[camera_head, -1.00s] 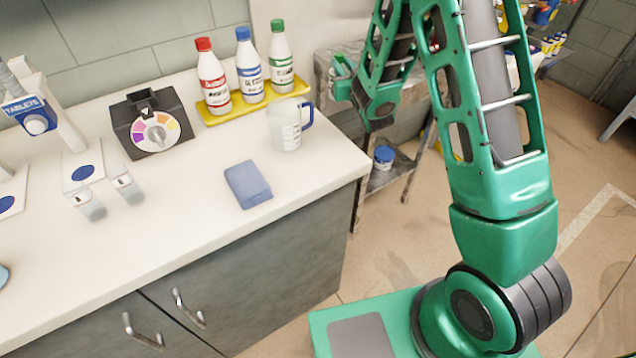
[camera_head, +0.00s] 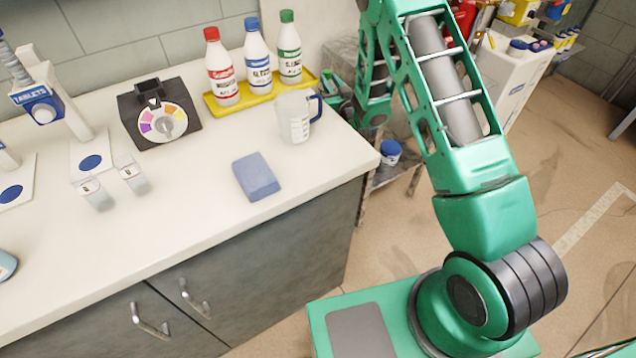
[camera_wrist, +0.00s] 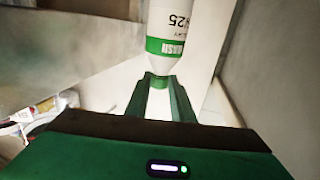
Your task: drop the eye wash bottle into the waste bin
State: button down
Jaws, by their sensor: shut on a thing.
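The eye wash bottle (camera_wrist: 172,28) is white with a green band and printed lettering that reads upside down in the wrist view. My gripper (camera_wrist: 160,82) is shut on its narrow end, and the body extends away past the fingertips, its far end cut off by the frame's top. In the head view my arm reaches back beyond the counter's right end; the held bottle cannot be made out there. I cannot identify the waste bin for certain in either view.
The counter (camera_head: 200,205) holds a clear jug (camera_head: 294,117), a blue sponge-like block (camera_head: 256,177), a dial device (camera_head: 160,115) and a yellow tray (camera_head: 222,109) with three capped bottles. A white cabinet-like box (camera_head: 512,85) stands at back right. Floor at right is open.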

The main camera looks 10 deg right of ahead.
notch_tip(320, 180, down, 24)
jog(key=w+a+h, duration=0.1)
jog(key=w, duration=0.1)
jog(key=shift+w+a+m, duration=0.25)
jog(key=shift+m, duration=0.05)
jog(key=shift+f, duration=0.1)
